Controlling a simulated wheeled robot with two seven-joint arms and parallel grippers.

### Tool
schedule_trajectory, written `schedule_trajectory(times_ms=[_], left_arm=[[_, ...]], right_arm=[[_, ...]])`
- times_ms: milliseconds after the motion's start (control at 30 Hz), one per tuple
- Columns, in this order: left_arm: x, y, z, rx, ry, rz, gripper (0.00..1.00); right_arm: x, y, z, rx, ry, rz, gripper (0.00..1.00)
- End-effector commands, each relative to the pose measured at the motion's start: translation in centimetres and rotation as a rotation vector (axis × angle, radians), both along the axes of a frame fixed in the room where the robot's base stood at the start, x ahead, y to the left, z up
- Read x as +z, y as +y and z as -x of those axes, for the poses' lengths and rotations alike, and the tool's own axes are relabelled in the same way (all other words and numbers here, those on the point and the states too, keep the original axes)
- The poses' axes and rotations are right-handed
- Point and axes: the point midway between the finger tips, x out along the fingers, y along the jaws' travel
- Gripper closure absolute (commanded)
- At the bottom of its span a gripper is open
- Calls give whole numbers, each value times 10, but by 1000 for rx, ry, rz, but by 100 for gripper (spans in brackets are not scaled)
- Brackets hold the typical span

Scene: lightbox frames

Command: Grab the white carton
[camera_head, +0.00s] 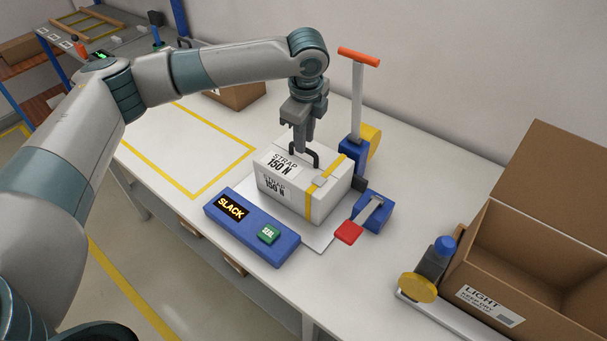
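The white carton (289,198) sits on a thin grey plate on the white table. It carries "STRAP 150 N" labels, a yellow strap over its right part and a dark handle (313,157) on top. My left gripper (304,148) points down over the carton, with its fingertips at the handle. The fingers look close together, but whether they are closed on the handle is hard to see. My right gripper is not in view.
A blue box (252,227) reading "SLACK" with a green button stands in front of the carton. A tall orange-handled lever (357,100) and a red-tipped lever (349,232) stand close by. An open cardboard box (541,268) is at right. A yellow-taped area (190,150) at left is clear.

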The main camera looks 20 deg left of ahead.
Motion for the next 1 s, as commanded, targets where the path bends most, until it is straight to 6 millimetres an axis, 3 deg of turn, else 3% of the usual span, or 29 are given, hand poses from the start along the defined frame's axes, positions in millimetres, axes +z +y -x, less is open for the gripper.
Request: schedule_trajectory(times_ms=[167, 533, 1000], left_arm=[[-8, 2, -2, 2, 3, 0, 78], [-47, 6, -10, 0, 2, -1, 78], [-50, 6, -10, -1, 1, 0, 78]], right_arm=[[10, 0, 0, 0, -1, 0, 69], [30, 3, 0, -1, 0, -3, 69], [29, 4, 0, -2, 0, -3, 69]])
